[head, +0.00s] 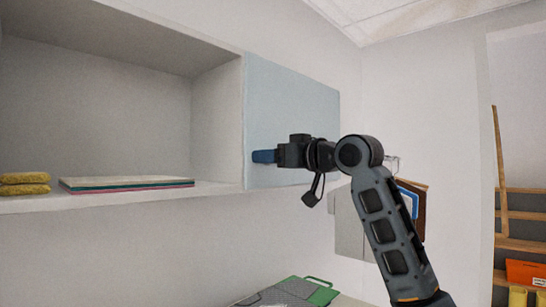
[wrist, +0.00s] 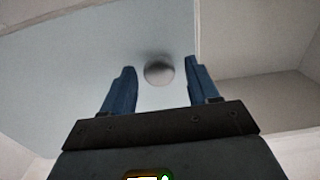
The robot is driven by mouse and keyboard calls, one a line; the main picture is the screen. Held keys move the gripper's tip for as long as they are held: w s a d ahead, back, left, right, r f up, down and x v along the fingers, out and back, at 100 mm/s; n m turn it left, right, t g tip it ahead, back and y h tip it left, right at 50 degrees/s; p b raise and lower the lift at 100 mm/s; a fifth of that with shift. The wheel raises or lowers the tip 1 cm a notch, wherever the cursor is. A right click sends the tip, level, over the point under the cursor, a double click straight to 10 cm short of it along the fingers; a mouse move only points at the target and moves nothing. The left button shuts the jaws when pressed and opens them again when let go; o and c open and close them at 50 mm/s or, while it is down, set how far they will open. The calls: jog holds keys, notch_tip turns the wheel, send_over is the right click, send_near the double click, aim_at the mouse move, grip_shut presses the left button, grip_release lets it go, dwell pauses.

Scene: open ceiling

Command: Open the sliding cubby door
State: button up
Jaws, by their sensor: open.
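The sliding cubby door (head: 295,95) is a pale blue panel across the right part of the wall cubby. In the wrist view the door (wrist: 70,65) fills the left and middle, with a round grey knob (wrist: 158,73) on it. My gripper (head: 256,156) is at the lower left of the door in the head view, its blue fingers pointing left. In the wrist view my gripper (wrist: 161,66) is open, with one finger on each side of the knob and a gap on both sides. The knob is not visible in the head view.
The open cubby (head: 100,95) is left of the door, with thin stacked boards or books (head: 125,184) and yellow bundles (head: 24,184) on its floor. Below are a grey-green item (head: 290,292) and panels by the wall. Wooden shelves (head: 520,205) stand at the far right.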

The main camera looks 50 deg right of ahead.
grip_shut()
dwell(0.4)
jog(key=shift+a, duration=0.1)
